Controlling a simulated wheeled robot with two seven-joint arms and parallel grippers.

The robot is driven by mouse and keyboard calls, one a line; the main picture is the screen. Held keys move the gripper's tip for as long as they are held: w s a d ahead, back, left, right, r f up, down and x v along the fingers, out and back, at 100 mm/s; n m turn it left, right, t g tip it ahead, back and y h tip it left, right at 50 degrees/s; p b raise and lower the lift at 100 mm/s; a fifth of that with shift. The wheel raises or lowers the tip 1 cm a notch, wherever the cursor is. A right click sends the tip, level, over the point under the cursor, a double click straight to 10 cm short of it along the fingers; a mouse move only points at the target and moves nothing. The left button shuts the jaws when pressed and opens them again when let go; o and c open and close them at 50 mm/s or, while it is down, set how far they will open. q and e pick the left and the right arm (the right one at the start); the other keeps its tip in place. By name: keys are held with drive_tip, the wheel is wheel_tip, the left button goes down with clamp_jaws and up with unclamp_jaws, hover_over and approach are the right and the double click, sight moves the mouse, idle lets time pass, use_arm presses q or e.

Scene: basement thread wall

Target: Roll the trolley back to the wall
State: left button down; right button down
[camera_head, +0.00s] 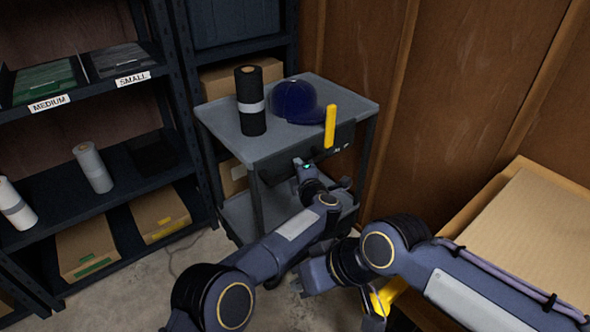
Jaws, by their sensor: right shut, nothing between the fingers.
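The grey two-shelf trolley (232,130) stands in the middle, against the dark shelf rack and near the wooden wall. A black roll with a grey band (251,102) and a dark blue cap (292,102) sit on its top. A yellow upright piece (330,126) stands at its near right side. My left gripper (306,170) is at the trolley's near side, just below the top's edge. Its fingertips are too small and dark to read, and I cannot tell whether it touches. My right gripper (303,286) is shut and empty, low and apart from the trolley, partly hidden by its arm.
The dark shelf rack (185,110) at left holds pale rolls (92,167) and cardboard boxes (88,244). The brown wooden wall (455,100) closes the right. A cardboard-topped surface (525,225) stands at right. Some bare concrete floor (150,285) shows at lower left.

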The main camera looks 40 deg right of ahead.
use_arm(q)
drive_tip(key=shift+d, duration=0.15)
drive_tip(key=shift+d+r, duration=0.1)
drive_tip(key=shift+r, duration=0.05)
drive_tip(key=c, duration=1.7)
unclamp_jaws()
drive_tip(key=o, duration=0.4)
drive_tip(key=shift+d, duration=0.2)
drive_tip(key=shift+a, duration=0.1)
